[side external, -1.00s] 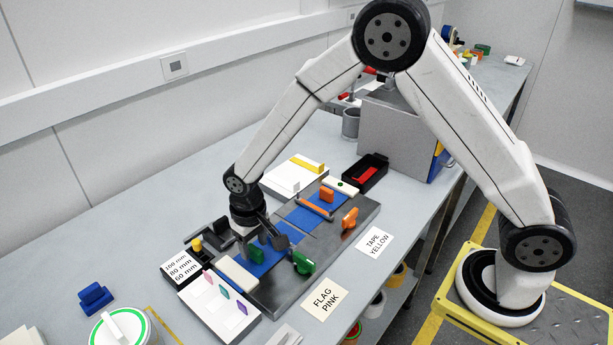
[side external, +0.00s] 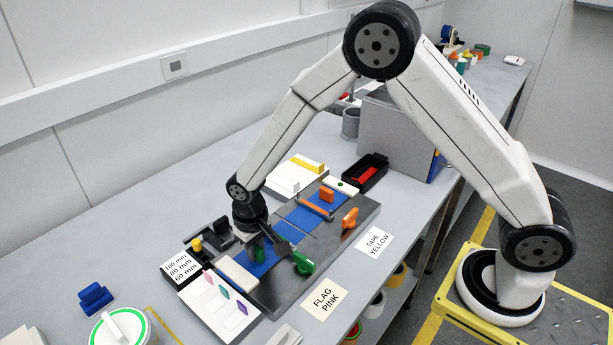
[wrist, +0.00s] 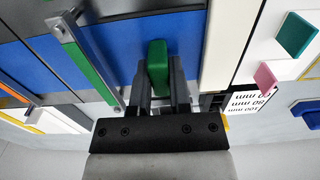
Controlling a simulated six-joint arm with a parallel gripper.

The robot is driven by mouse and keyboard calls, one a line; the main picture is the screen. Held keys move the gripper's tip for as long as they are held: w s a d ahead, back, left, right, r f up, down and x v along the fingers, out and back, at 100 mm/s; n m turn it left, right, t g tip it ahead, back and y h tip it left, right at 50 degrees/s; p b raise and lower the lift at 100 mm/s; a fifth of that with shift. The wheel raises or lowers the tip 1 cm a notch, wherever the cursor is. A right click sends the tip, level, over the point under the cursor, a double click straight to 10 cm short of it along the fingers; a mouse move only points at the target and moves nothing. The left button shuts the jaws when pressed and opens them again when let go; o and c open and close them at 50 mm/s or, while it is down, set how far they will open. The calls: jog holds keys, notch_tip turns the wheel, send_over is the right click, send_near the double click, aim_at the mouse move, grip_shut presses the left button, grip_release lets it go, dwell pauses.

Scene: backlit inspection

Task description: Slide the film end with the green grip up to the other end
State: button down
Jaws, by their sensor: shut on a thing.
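My gripper (wrist: 159,90) is shut on the green grip (wrist: 157,68), one finger on each side of it. The grip stands on a blue film end (wrist: 115,45), which lies flat on the dark plate. The side view shows the grip (side external: 260,252) partly behind my gripper (side external: 262,243). A metal bar with a green side (wrist: 88,55) crosses the film beside the grip; a green knob (side external: 303,262) is at the plate's front edge. The other blue film end (side external: 302,216) carries an orange grip (side external: 326,194), with an orange bar (side external: 315,208) across it. The seam is partly hidden.
An orange knob (side external: 350,217) stands at the plate's front edge. A white flag board (side external: 222,305) lies left of the dark plate (side external: 335,238). A black tray (side external: 365,173) with a red piece and a white board (side external: 293,180) with a yellow strip are behind it.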

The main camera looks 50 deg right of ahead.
jog(key=shift+d, duration=0.5)
jog(key=c, duration=0.6)
grip_release()
jog(key=shift+o, duration=0.2)
notch_tip(320, 180, up, 8)
jog(key=shift+f, duration=0.1)
